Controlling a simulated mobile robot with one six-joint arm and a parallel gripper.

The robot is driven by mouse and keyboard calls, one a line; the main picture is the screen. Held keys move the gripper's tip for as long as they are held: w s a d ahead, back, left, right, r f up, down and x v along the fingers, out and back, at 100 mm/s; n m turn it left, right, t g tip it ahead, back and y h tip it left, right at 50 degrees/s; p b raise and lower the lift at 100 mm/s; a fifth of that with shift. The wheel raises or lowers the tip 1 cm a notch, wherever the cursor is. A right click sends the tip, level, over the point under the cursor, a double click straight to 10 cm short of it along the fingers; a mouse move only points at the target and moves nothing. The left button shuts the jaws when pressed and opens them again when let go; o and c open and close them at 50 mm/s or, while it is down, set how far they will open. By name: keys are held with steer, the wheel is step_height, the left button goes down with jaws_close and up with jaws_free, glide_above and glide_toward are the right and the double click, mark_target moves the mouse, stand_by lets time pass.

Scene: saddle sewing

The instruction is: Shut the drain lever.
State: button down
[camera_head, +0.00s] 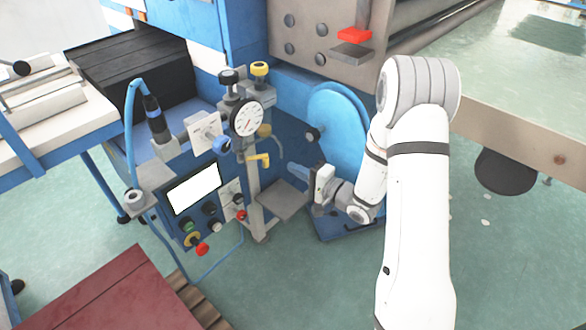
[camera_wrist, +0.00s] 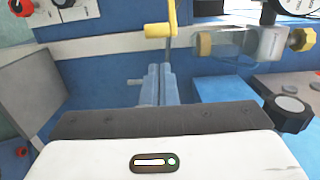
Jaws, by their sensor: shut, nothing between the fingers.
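The drain lever appears to be the small yellow L-shaped handle (camera_head: 258,159) on the grey post below the round gauge in the head view. In the wrist view the yellow handle (camera_wrist: 161,29) is at the top middle, just beyond the fingertips. My gripper (camera_head: 293,169) is to the right of the handle in the head view, pointing towards it with a visible gap. In the wrist view my gripper (camera_wrist: 160,70) has its two blue-grey fingers together, with nothing between them. I cannot tell whether the fingertips touch the lever.
A round gauge (camera_head: 246,119) sits above the handle. A control panel with a white screen (camera_head: 194,188) stands to the left. A grey plate (camera_head: 283,200) lies below my gripper, and a blue wheel (camera_head: 340,128) is behind it. A clear cylinder (camera_wrist: 228,43) is right of the handle.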

steer(key=b+x, duration=0.1)
steer(key=x, duration=0.6)
steer(key=shift+a, duration=0.35)
